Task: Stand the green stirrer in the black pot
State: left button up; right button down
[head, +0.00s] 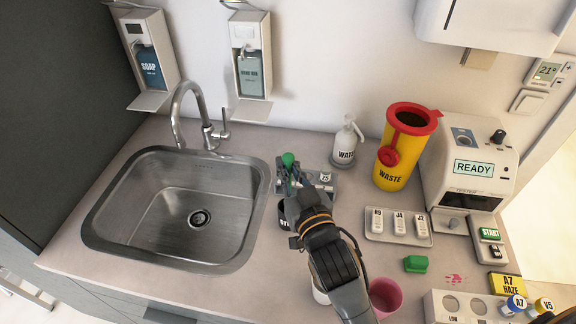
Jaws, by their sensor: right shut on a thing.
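The green stirrer (289,159) shows as a green knob with a little green below it, standing up at my right gripper (297,190). The right gripper is shut on the stirrer, its arm coming in from the lower right. The black pot (283,216) with white lettering stands on the counter just left of the gripper. The gripper and arm hide most of the pot, so I cannot tell whether the stirrer's lower end is inside it. My left gripper is not in view.
A grey tray (329,187) with a Z5 tag lies behind the gripper. A steel sink (110,210) is at left. A water bottle (345,148), yellow waste bin (398,158), tag tray (382,239), green block (415,264) and pink cup (386,297) stand at right.

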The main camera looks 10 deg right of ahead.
aim_at(288, 153)
notch_tip(288, 153, down, 2)
jog(key=shift+f+b, duration=0.2)
jog(key=shift+b, duration=0.45)
jog(key=shift+f+b, duration=0.8)
jog(key=shift+f, duration=0.55)
jog(key=c, duration=1.3)
grip_release()
jog(key=shift+c, duration=0.2)
jog(key=shift+r, duration=0.25)
notch_tip(288, 153, up, 10)
jog(key=shift+f, duration=0.25)
